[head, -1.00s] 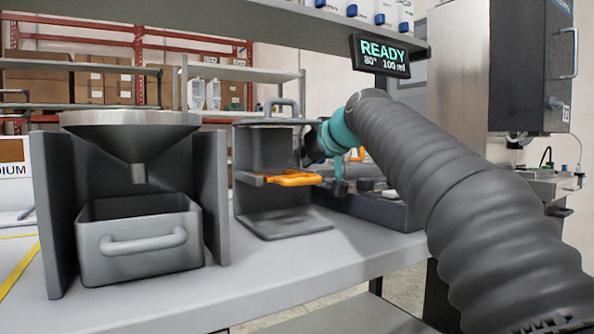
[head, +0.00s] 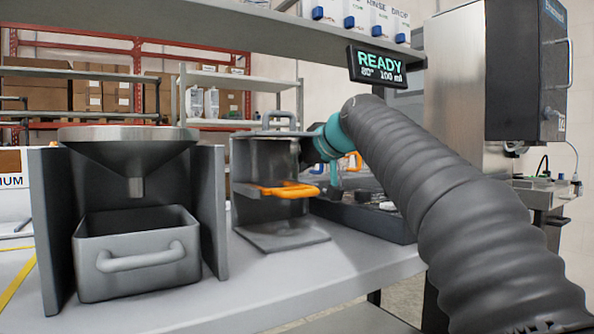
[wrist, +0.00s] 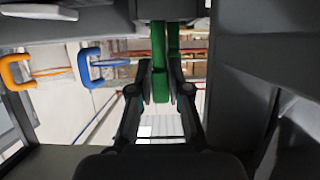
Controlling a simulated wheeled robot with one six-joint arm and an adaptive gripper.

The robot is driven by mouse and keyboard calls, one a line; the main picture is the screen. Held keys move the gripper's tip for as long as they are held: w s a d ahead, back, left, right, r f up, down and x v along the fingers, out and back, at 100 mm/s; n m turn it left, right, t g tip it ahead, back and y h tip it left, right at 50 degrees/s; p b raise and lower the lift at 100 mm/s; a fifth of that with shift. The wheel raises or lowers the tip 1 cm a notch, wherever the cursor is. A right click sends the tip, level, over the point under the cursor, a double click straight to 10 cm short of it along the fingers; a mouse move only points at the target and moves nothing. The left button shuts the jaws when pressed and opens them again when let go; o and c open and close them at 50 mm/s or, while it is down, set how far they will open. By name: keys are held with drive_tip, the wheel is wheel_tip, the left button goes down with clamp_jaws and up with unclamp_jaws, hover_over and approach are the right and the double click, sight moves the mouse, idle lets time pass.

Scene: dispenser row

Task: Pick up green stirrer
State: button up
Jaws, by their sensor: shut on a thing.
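The green stirrer (wrist: 159,70) shows in the wrist view as upright green strips at the top centre, running up out of sight past a dark edge. My gripper (wrist: 161,88) has its two dark fingers closed on its lower part, one on each side. In the head view my arm comes in from the right and its teal wrist reaches beside the grey stand (head: 282,242). My fingers and the stirrer cannot be made out clearly there.
An orange handle (head: 288,191) juts from the stand. In the wrist view an orange handle (wrist: 12,72) and a blue handle (wrist: 90,68) lie left of my gripper. A dark tray (head: 365,217) sits behind my arm; a funnel (head: 130,152) over a grey bin (head: 138,262) stands left.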

wheel_tip(320, 180, up, 8)
drive_tip(key=p, duration=0.4)
drive_tip(key=shift+r, duration=0.25)
drive_tip(key=shift+d, duration=0.1)
